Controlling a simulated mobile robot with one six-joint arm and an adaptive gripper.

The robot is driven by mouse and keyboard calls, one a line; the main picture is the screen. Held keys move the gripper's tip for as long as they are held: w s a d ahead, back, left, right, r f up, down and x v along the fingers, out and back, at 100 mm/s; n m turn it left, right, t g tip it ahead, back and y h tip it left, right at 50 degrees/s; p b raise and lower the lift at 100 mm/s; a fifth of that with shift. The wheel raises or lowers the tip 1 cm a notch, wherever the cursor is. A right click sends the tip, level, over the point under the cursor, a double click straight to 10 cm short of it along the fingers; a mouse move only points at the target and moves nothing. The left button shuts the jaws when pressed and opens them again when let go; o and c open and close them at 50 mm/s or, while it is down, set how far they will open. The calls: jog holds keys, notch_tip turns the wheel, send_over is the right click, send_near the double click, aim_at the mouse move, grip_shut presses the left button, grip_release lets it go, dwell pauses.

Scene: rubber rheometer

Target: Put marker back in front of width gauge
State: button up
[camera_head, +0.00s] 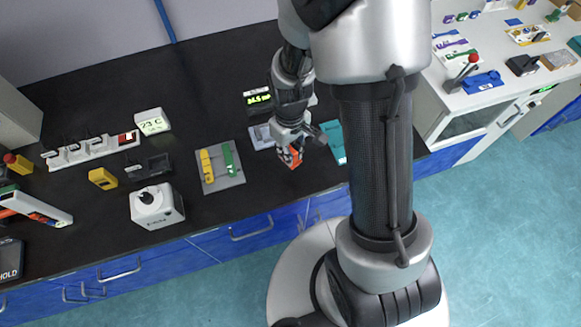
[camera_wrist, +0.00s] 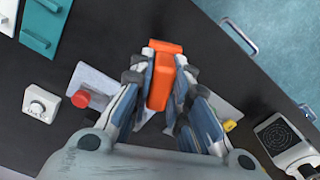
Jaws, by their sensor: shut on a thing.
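In the wrist view the orange piece (camera_wrist: 160,78) stands between the two fingers. The gripper is over the front part of the black bench, close to a grey plate (camera_head: 259,138) below a black display with green digits (camera_head: 258,97); this looks like the width gauge. In the wrist view a plate with a red knob (camera_wrist: 81,99) lies left of the fingers. Whether the marker touches the bench is unclear.
A grey tray (camera_head: 225,180) with a yellow and a green tool lies to the left. A white device (camera_head: 157,206) stands farther left. Teal pieces (camera_head: 335,142) lie right of the gripper. The bench's front edge is near.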

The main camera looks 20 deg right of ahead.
jog(key=shift+f+b, duration=1.05)
jog(key=shift+f, duration=2.85)
jog(key=shift+f, duration=0.2)
jog(key=o, duration=0.9)
jog(key=shift+c, duration=0.2)
jog(key=shift+r, duration=0.15)
